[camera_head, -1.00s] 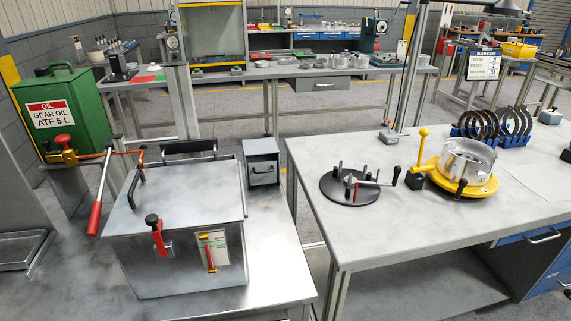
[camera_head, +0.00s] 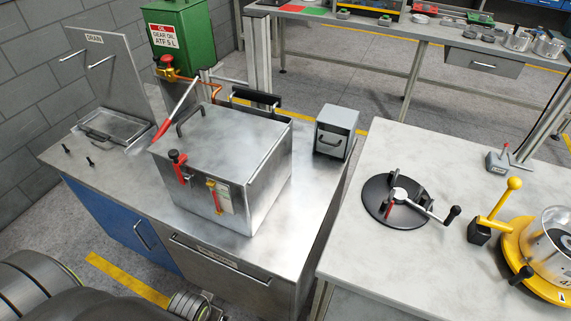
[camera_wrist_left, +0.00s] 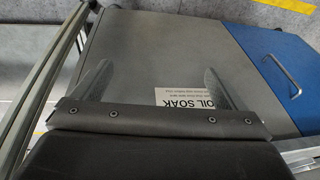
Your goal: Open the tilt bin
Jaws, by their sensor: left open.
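A steel cabinet front (camera_head: 218,270) with a long bar along its upper edge lies below the bench top. A small grey box (camera_head: 335,133) with a front handle stands at the bench's right side. No label names the tilt bin, so I cannot tell which is it; both look closed. In the left wrist view a grey panel (camera_wrist_left: 155,50) bears a white "OIL SOAK" label (camera_wrist_left: 190,98). My left gripper (camera_wrist_left: 160,82) is open and empty, its two fingers apart over this panel. Contact is unclear. My right gripper is not in view.
A lidded steel tank (camera_head: 225,140) stands on the bench, with a green oil can (camera_head: 180,40) behind it. A blue door (camera_head: 115,225) adjoins the steel front. The right table (camera_head: 375,255) holds a black disc fixture (camera_head: 375,205).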

